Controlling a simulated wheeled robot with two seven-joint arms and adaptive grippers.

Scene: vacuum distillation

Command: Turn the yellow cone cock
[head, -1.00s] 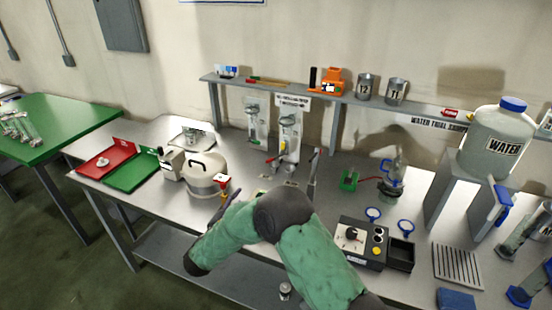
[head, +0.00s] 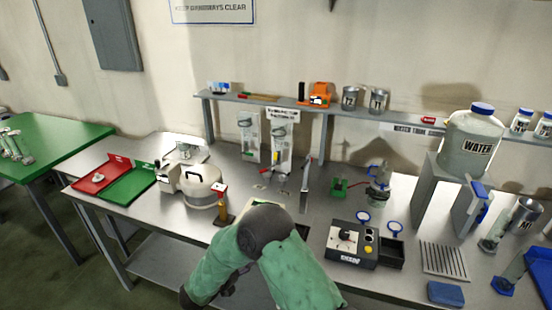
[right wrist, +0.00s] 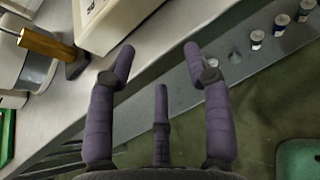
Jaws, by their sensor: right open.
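Small yellow parts (head: 277,157) show on the glassware mounted on the panel behind the table. They are too small to tell their shape. In the right wrist view a gold cylinder (right wrist: 46,45) lies left of my fingers, beside a round vessel (right wrist: 30,72). I cannot tell which is the cone cock. My right gripper (right wrist: 157,50) is open and empty over the table's front edge, apart from the gold cylinder. In the head view my arm mostly hides it. My left gripper is not in view.
A control box with a knob (head: 346,240), red tray (head: 92,181) and green tray (head: 130,183) stand on the table. A water jug (head: 472,140) is at the right. In the wrist view a white box (right wrist: 112,22) is close ahead; a lower shelf (right wrist: 240,75) lies beneath.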

